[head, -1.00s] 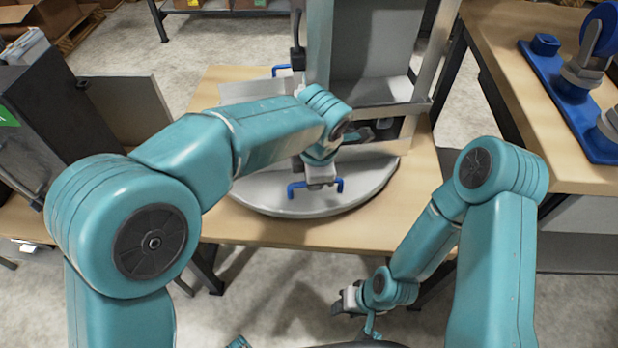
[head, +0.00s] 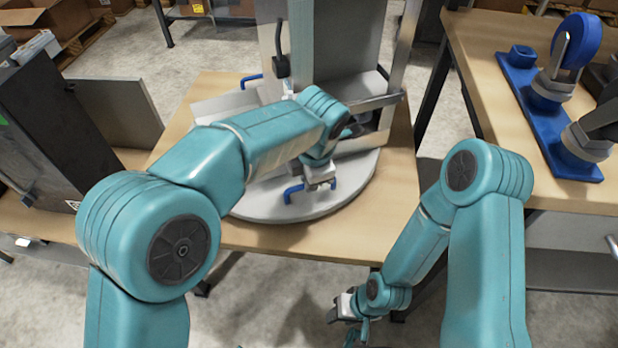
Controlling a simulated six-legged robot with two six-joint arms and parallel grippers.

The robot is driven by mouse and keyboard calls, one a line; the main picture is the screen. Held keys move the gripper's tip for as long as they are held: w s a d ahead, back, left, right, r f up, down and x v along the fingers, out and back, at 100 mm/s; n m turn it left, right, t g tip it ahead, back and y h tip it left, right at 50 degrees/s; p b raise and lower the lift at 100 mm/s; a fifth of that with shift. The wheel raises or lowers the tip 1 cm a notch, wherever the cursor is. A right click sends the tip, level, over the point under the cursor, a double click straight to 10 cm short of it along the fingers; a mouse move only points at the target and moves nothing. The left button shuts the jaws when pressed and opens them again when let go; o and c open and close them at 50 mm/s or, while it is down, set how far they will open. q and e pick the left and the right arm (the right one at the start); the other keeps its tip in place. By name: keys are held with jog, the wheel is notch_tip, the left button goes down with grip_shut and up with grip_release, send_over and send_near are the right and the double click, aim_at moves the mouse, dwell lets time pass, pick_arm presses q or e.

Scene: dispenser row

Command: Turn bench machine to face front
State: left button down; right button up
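The bench machine (head: 345,45) is a tall grey cabinet on a round grey turntable (head: 270,212) on a wooden bench. Its open side, with a metal-framed edge, faces toward the right, and my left arm hides part of its lower body. A blue handle (head: 293,194) stands at the turntable's near rim; another blue handle (head: 250,79) shows at the far left side. My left gripper (head: 319,181) is at the near handle's bar, which shows on both sides of it, and appears shut on it. My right gripper (head: 343,308) hangs low in front of the bench, away from the machine; its jaws are unclear.
A dark machine with an open door (head: 117,112) stands at the left. A second wooden bench (head: 490,45) at the right carries a blue base with a blue wheel (head: 574,42). Bare floor lies in front of the bench. Cardboard boxes are at the back left.

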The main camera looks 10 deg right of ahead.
pick_arm(q)
jog(key=shift+d+r, duration=0.1)
jog(key=shift+d, duration=0.05)
dwell(0.3)
jog(key=c, duration=1.1)
grip_release()
jog(key=s+r+p, duration=0.1)
jog(key=r, duration=0.4)
jog(key=s+r+p, duration=0.1)
jog(key=r, duration=0.4)
jog(key=s+r+p, duration=0.1)
jog(key=r+p, duration=0.1)
jog(key=r, duration=0.4)
jog(key=shift+s+d, duration=0.1)
jog(key=shift+d, duration=0.1)
